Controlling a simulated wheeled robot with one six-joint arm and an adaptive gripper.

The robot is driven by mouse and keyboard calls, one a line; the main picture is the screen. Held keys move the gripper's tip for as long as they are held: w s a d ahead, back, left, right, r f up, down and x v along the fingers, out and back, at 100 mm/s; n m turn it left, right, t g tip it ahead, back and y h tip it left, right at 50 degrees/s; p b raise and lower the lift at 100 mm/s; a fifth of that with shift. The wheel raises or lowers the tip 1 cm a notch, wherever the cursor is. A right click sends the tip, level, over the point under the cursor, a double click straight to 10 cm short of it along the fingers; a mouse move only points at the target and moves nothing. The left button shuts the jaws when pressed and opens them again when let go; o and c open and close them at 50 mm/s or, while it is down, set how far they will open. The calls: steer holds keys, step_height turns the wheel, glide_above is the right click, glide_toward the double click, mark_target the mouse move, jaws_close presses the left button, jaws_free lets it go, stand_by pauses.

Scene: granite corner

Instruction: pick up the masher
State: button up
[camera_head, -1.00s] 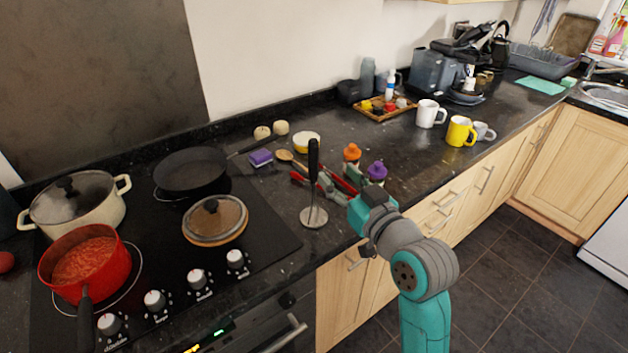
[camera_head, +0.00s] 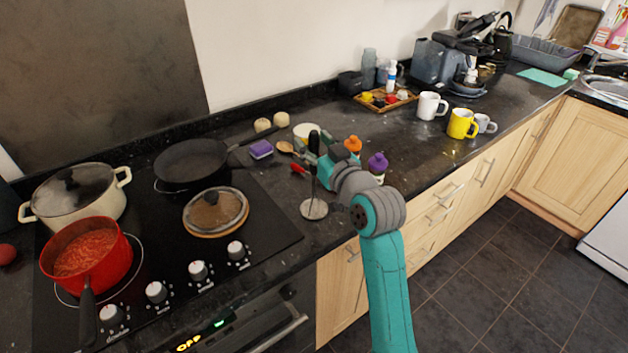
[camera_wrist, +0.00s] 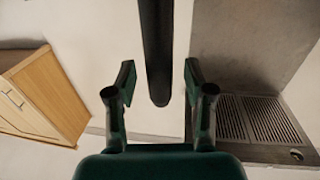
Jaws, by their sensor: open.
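The masher (camera_head: 314,209) stands upright on the dark counter just right of the hob, its round metal head down and its black handle up. My gripper (camera_head: 314,148) is at the upper part of the handle, coming from the right, and partly covers it. In the wrist view the black handle (camera_wrist: 157,45) comes down from the top edge and ends between the two open fingers of my gripper (camera_wrist: 158,80). Gaps show on both sides of the handle. I cannot tell how deep it sits between the fingers.
Orange-topped (camera_head: 353,145) and purple-topped (camera_head: 377,165) items stand close to my wrist. A lidded pan (camera_head: 215,211) and a red pot (camera_head: 88,258) are on the hob at left. Mugs (camera_head: 463,124) stand farther right.

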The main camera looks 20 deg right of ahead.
steer(key=shift+w, duration=0.1)
steer(key=shift+c, duration=0.3)
jaws_close()
